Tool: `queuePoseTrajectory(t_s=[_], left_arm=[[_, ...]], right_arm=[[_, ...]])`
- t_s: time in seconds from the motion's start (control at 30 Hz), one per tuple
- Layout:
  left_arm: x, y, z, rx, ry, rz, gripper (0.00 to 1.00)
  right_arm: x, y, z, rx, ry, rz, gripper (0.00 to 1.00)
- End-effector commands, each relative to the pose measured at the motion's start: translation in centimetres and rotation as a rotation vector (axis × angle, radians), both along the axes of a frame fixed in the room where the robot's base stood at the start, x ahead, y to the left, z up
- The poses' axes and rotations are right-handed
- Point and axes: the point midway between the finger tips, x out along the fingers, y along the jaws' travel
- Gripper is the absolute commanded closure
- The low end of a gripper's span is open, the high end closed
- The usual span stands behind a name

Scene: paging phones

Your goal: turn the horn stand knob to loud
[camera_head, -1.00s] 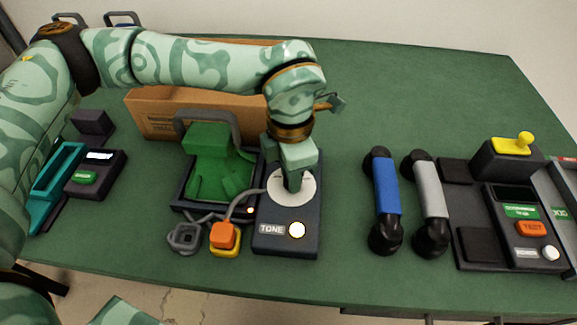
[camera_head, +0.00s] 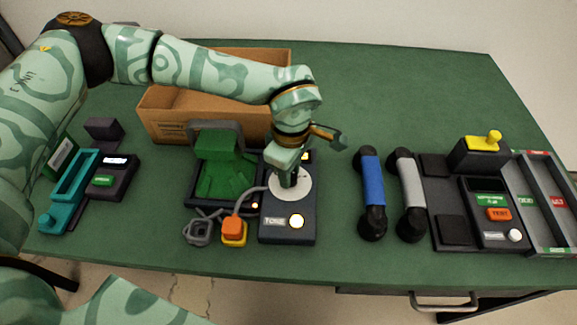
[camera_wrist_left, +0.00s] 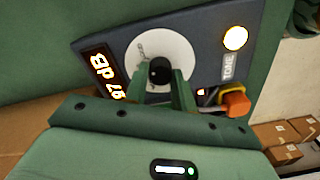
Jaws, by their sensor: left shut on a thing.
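The horn stand is a dark box (camera_head: 273,233) with a TONE label, a lit round button (camera_head: 297,221) and a pale dial disc (camera_head: 304,188). Its black knob (camera_wrist_left: 159,71) stands at the centre of the disc in the left wrist view. My left gripper (camera_head: 289,180) reaches down from above and is shut on the knob, a finger on each side. A lit orange display (camera_wrist_left: 106,77) shows beside the disc in the wrist view, rotated; it seems to read 97 dB. The knob is mostly hidden by the fingers in the head view. My right gripper is not in view.
A green horn-like piece (camera_head: 222,172) and an orange plug (camera_head: 232,226) sit left of the stand. A cardboard box (camera_head: 170,128) is behind. Blue (camera_head: 371,183) and grey (camera_head: 408,185) handsets lie to the right, with bare table between them and the stand.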

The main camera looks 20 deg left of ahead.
Motion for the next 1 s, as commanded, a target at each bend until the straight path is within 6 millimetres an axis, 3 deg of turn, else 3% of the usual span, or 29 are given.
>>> queuePoseTrajectory(t_s=[0.4, 0.9, 0.93, 1.0], left_arm=[[0.15, -0.04, 0.21, -0.001, -0.005, -0.157, 0.97], [0.17, -0.05, 0.13, -0.001, -0.005, -0.172, 0.97], [0.17, -0.05, 0.13, -0.001, -0.005, -0.172, 0.66], [0.16, -0.05, 0.13, -0.001, -0.004, -0.172, 0.52]], right_arm=[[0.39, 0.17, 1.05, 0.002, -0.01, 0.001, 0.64], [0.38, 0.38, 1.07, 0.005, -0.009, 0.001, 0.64], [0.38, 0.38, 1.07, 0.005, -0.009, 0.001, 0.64], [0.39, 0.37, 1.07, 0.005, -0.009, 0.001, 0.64]])
